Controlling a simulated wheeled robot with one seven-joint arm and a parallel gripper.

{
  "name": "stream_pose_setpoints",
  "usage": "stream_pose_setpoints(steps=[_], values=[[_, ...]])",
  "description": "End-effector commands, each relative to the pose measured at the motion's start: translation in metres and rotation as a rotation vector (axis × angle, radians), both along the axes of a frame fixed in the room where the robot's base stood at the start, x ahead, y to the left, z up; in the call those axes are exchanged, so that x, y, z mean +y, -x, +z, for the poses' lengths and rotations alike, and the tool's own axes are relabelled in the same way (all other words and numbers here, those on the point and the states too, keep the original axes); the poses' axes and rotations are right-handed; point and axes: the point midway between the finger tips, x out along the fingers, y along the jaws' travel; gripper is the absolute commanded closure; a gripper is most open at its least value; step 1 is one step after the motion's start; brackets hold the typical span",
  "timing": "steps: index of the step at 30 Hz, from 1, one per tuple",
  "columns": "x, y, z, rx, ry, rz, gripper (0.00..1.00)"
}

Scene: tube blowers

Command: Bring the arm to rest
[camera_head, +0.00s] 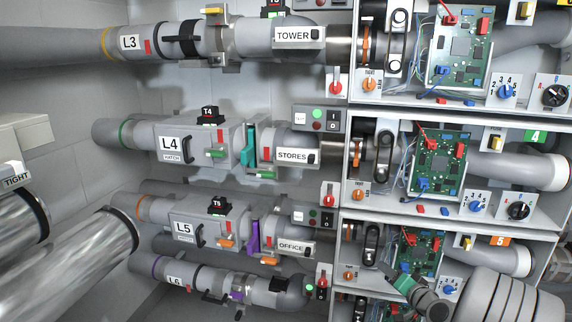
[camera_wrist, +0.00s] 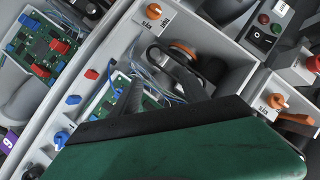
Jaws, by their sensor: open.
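My gripper (camera_head: 391,274) is in the lower right of the head view, in front of the lower cabinet bays. Its body is green, and my pale rounded arm runs from it to the bottom right corner. In the wrist view the green and black body of my gripper (camera_wrist: 160,88) fills the lower part. Its two dark fingers stand apart, and I see nothing held between them. They overlap a green circuit board (camera_wrist: 112,97) and a black lever (camera_wrist: 178,65) in an open bay. How far the fingers are from these parts I cannot tell.
Labelled ducts L3 (camera_head: 129,43), L4 (camera_head: 170,143), L5 (camera_head: 183,219) and L6 (camera_head: 176,282) run along the left wall. Open cabinet bays with boards (camera_head: 438,163), wires and knobs stand at right. Shiny pipes (camera_head: 75,260) are at lower left.

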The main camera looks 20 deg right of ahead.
Motion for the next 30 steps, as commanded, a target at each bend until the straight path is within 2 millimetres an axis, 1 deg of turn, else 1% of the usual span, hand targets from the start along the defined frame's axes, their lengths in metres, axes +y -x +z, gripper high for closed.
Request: stream_pose_setpoints(steps=[1, 2, 3, 4, 5, 6, 8, 9, 11, 12, 13, 14, 15, 18, 21, 23, 30], values=[[0.04, -0.015, 0.046, 0.065, 0.042, 0.09, 0.48], [0.064, -0.019, 0.06, 0.114, 0.068, 0.14, 0.48], [0.095, -0.022, 0.078, 0.179, 0.103, 0.206, 0.48], [0.119, -0.022, 0.092, 0.229, 0.131, 0.254, 0.48], [0.142, -0.02, 0.106, 0.279, 0.158, 0.3, 0.48], [0.172, -0.014, 0.125, 0.346, 0.198, 0.36, 0.48], [0.215, 0.001, 0.155, 0.444, 0.259, 0.439, 0.48], [0.24, 0.016, 0.176, 0.509, 0.3, 0.486, 0.48], [0.275, 0.043, 0.207, 0.604, 0.358, 0.547, 0.48], [0.294, 0.064, 0.228, 0.662, 0.396, 0.581, 0.48], [0.307, 0.081, 0.243, 0.704, 0.422, 0.603, 0.48], [0.317, 0.099, 0.257, 0.745, 0.445, 0.622, 0.48], [0.329, 0.121, 0.273, 0.793, 0.471, 0.641, 0.48], [0.345, 0.168, 0.3, 0.885, 0.512, 0.671, 0.48], [0.35, 0.195, 0.308, 0.938, 0.527, 0.682, 0.48], [0.35, 0.201, 0.308, 0.951, 0.529, 0.685, 0.48], [0.35, 0.202, 0.307, 0.952, 0.529, 0.685, 0.48]])
